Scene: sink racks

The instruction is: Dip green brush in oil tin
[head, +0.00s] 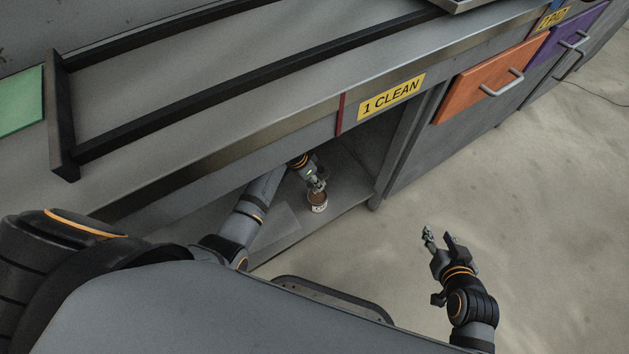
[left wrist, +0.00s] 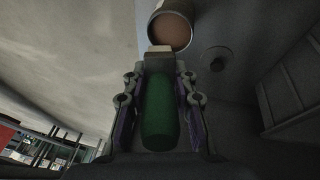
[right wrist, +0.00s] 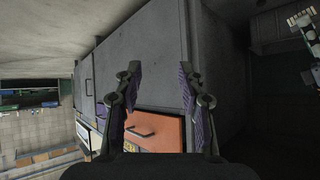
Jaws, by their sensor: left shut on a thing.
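My left gripper (head: 316,186) reaches into the open bay under the counter. In the left wrist view it is shut on the green brush (left wrist: 160,112), with its fingers on both sides of the green handle. The brush's pale tip points at the oil tin (left wrist: 171,28), a round tin with brown contents. The tip overlaps the tin's near rim in that view; I cannot tell whether it touches. In the head view the tin (head: 318,206) stands on the bay's shelf just below the left gripper. My right gripper (head: 437,241) is open and empty over the floor; its spread fingers show in the right wrist view (right wrist: 160,88).
The bay has a shelf floor (head: 345,212) and a side wall at the right. The counter edge with the yellow "1 CLEAN" label (head: 392,95) runs above the left arm. An orange drawer (head: 487,80) and a purple drawer (head: 575,42) are further right. The floor around the right gripper is clear.

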